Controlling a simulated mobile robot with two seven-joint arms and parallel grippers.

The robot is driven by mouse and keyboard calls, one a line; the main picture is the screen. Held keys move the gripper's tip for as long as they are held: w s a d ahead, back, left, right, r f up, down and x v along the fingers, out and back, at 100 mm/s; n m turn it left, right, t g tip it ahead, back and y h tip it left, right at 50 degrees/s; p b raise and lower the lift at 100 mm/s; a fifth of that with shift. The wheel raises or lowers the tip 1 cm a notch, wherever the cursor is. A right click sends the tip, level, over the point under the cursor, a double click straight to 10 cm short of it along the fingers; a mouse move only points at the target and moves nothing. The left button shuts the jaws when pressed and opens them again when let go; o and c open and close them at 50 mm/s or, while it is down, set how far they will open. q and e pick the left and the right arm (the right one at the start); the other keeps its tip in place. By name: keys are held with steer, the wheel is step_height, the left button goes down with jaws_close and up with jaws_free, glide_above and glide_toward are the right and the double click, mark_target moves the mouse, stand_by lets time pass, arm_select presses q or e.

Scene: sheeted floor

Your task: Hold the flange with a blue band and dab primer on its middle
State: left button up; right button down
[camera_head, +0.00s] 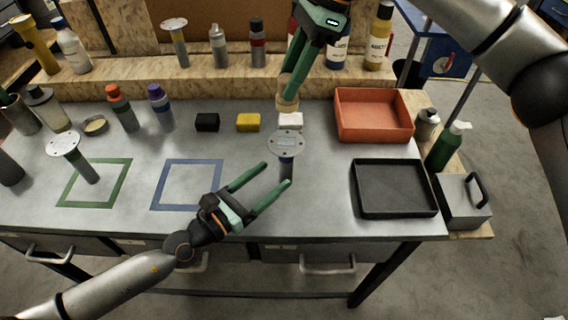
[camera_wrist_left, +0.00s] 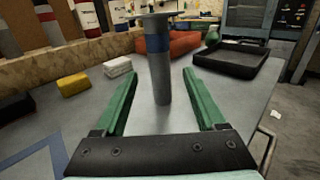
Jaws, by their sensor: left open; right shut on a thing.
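The flange with a blue band (camera_head: 287,143) stands upright on the table, its pale round plate on top of a grey stem. In the left wrist view its stem and blue band (camera_wrist_left: 158,45) show between my fingers, with a gap on each side. My left gripper (camera_head: 277,173) is open around or just short of the stem. My right gripper (camera_head: 287,92) points down, shut on a small tan round thing (camera_head: 287,104), behind and above the flange plate. I cannot tell exactly what the tan thing is.
Another flange (camera_head: 64,145) stands at the green square; a third (camera_head: 174,25) is on the back shelf. Black (camera_head: 207,122), yellow (camera_head: 248,122) and white (camera_head: 291,121) blocks lie behind. An orange bin (camera_head: 375,136) and black tray (camera_head: 431,210) are right. The blue square (camera_head: 187,162) is empty.

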mark_target(281, 169)
arm_select(q)
steer(key=shift+x, duration=3)
steer(key=shift+c, duration=0.4)
jaws_close()
arm_select(e)
steer(key=m, duration=0.2)
steer(key=m+t, duration=0.1)
steer(key=shift+s+f+m+t, duration=0.1)
steer(key=shift+f+m+t, duration=0.2)
steer(key=shift+f+m, duration=0.1)
steer(key=m+t, duration=0.2)
steer(key=m, duration=0.3)
steer(key=shift+s, duration=0.1)
